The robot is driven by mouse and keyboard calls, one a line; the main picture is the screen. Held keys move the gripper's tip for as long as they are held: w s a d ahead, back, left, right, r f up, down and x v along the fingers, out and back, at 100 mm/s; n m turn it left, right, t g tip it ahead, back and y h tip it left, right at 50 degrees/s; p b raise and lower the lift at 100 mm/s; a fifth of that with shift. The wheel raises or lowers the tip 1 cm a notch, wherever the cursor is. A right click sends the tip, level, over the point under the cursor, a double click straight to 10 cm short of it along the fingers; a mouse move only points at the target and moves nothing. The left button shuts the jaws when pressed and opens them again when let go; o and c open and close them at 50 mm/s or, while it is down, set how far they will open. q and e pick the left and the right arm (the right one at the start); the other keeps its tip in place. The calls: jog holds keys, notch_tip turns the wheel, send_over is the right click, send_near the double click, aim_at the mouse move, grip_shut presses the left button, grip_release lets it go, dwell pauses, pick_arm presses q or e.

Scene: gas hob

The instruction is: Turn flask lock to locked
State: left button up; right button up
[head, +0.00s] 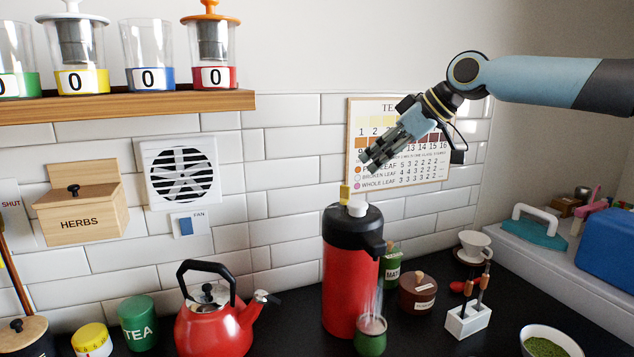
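The flask (345,275) is red with a black top and stands upright on the dark counter, right of the kettle. On its top are a small yellow piece (345,191), which may be the lock, and a white knob (357,208). I cannot read whether the lock is set to locked. My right gripper (374,161) is above the flask top, apart from it, pointing down and left. Its fingers overlap in this view, so its opening is unclear. I see nothing held in it. My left gripper is not in view.
A red kettle (214,325) stands left of the flask. A small green-based glass (371,338) is close in front. A green jar (391,265) and a brown pot (417,293) are close on the right. A tea chart (438,172) hangs behind my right gripper.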

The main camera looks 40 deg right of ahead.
aim_at(343, 185)
jog(key=x, duration=0.2)
jog(key=shift+w+a+f, duration=0.15)
jog(key=shift+w+a, duration=0.1)
jog(key=p+x, duration=0.1)
jog(key=x, duration=0.6)
jog(key=shift+w+f, duration=0.15)
jog(key=shift+w, duration=0.05)
jog(key=shift+w+f, duration=0.2)
grip_shut()
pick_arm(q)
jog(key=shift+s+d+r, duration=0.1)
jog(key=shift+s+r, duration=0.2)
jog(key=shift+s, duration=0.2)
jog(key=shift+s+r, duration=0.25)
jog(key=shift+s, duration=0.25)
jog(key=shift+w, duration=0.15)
pick_arm(e)
jog(key=shift+f, duration=0.1)
